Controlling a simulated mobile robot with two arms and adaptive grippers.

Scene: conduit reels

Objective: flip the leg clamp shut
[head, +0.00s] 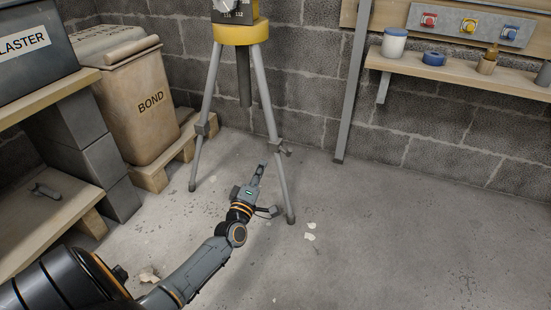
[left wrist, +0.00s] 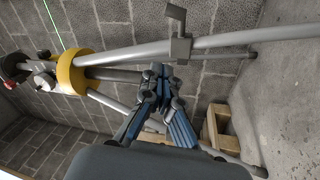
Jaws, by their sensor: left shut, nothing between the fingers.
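A tripod with a yellow head (head: 240,32) stands on grey legs. The right front leg (head: 270,108) carries a grey clamp (head: 281,147), which also shows in the left wrist view (left wrist: 180,49). Its lever (left wrist: 176,17) sticks out away from the leg, on the side opposite my gripper. My left gripper (head: 264,165) is shut and empty, its fingertips just left of and below the clamp. In the left wrist view the fingertips (left wrist: 160,70) are close to the clamp; whether they touch it I cannot tell. My right gripper is not in view.
The left tripod leg has another clamp (head: 204,129). A BOND bag (head: 143,105) stands on a pallet (head: 180,152) at the left, beside grey blocks (head: 83,150). A wall shelf (head: 460,72) is at the right. The floor right of the tripod is mostly clear.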

